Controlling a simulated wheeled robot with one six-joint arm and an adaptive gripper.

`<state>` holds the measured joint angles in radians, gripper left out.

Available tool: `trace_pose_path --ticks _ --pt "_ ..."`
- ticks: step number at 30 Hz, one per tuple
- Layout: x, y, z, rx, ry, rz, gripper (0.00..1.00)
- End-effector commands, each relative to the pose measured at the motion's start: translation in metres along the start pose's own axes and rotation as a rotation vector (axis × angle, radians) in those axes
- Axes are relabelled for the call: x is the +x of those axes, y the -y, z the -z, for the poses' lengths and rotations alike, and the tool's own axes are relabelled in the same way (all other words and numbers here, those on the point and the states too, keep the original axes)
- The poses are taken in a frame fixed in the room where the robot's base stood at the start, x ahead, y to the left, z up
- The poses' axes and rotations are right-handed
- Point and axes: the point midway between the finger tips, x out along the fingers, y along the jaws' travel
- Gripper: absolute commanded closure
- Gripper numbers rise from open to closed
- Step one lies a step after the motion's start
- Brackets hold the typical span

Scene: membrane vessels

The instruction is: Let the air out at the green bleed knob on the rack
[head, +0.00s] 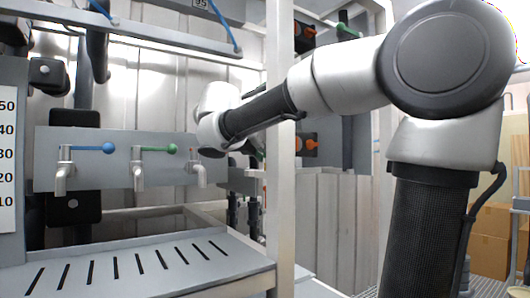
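A green knob (347,31) shows on dark fittings high on the rack (281,185), just right of its pale upright and above my arm. A second green knob (172,148) is the handle end of the middle tap on a grey panel at left. I cannot tell from this view which one is the bleed knob. My arm reaches in from the right and passes across the upright, and its wrist is close to the right end of the tap panel. My gripper cannot be made out; the wrist seems to hide it. I see no contact with either green knob.
The grey panel (100,178) also carries a blue-handled tap (64,170) and a third tap (198,174) close by my wrist. A slotted grey tray (130,272) lies below. Orange-and-black fittings (305,143) sit beyond the upright. Cardboard boxes (490,240) stand far right.

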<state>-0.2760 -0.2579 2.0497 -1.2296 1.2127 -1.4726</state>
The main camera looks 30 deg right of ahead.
Motion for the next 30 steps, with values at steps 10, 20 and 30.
trace_pose_path --ticks 10,20,30 --pt "0.0009 -0.0063 0.0007 0.053 -0.002 0.135 0.98" --pt "0.0011 -0.0083 -0.0008 0.139 0.0 0.334 0.98" --pt "0.001 -0.0078 -0.0008 0.14 0.0 0.334 0.57"
